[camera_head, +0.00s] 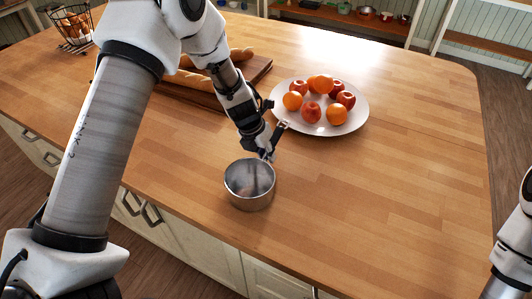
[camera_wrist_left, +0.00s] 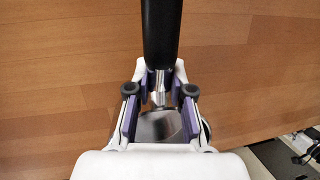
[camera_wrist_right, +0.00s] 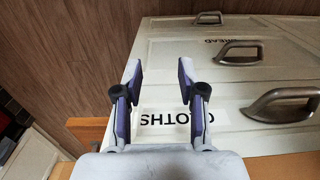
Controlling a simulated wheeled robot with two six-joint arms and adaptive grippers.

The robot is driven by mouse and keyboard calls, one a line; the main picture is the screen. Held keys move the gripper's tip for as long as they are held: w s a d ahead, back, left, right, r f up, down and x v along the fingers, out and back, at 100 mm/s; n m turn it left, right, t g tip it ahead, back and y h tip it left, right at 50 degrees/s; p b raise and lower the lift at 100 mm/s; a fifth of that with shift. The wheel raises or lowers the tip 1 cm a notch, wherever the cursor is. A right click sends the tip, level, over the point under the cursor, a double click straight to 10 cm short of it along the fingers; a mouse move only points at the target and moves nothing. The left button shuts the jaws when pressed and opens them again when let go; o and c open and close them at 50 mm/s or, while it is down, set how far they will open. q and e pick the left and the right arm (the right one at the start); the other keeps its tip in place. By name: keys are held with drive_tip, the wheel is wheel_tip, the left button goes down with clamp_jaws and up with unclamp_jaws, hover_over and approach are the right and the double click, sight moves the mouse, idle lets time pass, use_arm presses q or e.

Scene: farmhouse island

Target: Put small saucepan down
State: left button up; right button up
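The small saucepan (camera_head: 250,190) is a round metal pan, upright and empty, at the counter's front edge in the head view. Its dark handle points up and back to the right. My left gripper (camera_head: 266,154) reaches down from behind and is shut on the handle near the pan. In the left wrist view the handle (camera_wrist_left: 160,35) runs between the fingers, with part of the pan (camera_wrist_left: 158,125) below. I cannot tell whether the pan's base touches the wood. My right gripper (camera_wrist_right: 160,75) is open and empty in the right wrist view, above cabinet fronts.
The wooden island top (camera_head: 400,190) is clear to the right of the pan. A white platter (camera_head: 285,118) of oranges and apples stands behind it. Bread lies on a dark board (camera_head: 258,68), and a wire basket (camera_head: 70,25) stands back left. White drawers (camera_wrist_right: 225,80) with metal handles face my right gripper.

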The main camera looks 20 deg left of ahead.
use_arm(q)
drive_tip(key=shift+o, duration=0.3)
drive_tip(key=shift+r, duration=0.15)
drive_tip(key=shift+r, duration=0.3)
drive_tip(key=p+v, duration=0.6)
drive_tip(key=v, duration=0.5)
drive_tip(key=shift+s+r, duration=0.1)
drive_tip(key=shift+r, duration=0.05)
